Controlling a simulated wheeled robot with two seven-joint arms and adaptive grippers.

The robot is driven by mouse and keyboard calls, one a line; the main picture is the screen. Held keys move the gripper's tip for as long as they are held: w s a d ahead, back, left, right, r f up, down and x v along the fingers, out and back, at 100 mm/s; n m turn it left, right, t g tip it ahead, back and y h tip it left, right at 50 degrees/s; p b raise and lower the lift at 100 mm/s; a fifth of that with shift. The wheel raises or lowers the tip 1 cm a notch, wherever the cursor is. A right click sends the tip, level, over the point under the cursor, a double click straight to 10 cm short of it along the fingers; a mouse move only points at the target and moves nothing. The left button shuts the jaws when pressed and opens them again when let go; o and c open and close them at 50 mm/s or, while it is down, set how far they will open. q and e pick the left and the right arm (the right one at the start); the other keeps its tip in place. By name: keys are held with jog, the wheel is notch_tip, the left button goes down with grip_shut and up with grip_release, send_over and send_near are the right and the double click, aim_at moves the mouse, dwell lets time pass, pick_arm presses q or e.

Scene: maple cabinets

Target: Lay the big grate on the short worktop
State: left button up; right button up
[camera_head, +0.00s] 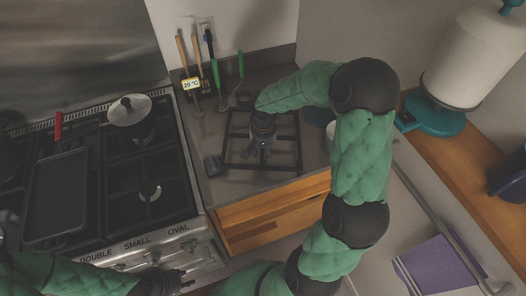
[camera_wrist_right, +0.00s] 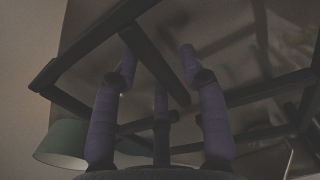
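The big grate (camera_head: 298,145) is a dark square frame with cross bars. It lies flat over the short worktop (camera_head: 215,185), within its edges; I cannot tell whether every foot touches. My right gripper (camera_head: 262,148) is over the grate's middle, fingers pointing down. In the right wrist view, the fingers (camera_wrist_right: 158,65) are spread apart, with a bar of the grate (camera_wrist_right: 160,62) running between them. My left gripper (camera_head: 183,281) is low in front of the stove, far from the grate; its fingers are too dark to read.
The stove (camera_head: 185,165) stands left of the worktop, with a lidded pot (camera_head: 130,112) and a black pan (camera_head: 60,195). Utensils (camera_head: 214,72) stand at the worktop's back, beside a 20 °C display (camera_head: 191,84). A paper towel holder (camera_head: 437,115) is at right.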

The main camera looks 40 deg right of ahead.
jog(key=shift+r, duration=0.1)
jog(key=shift+r+p, duration=0.3)
jog(key=shift+p, duration=0.05)
notch_tip(320, 180, up, 12)
jog(key=p, duration=0.2)
dwell(0.4)
jog(key=shift+a, duration=0.1)
dwell(0.9)
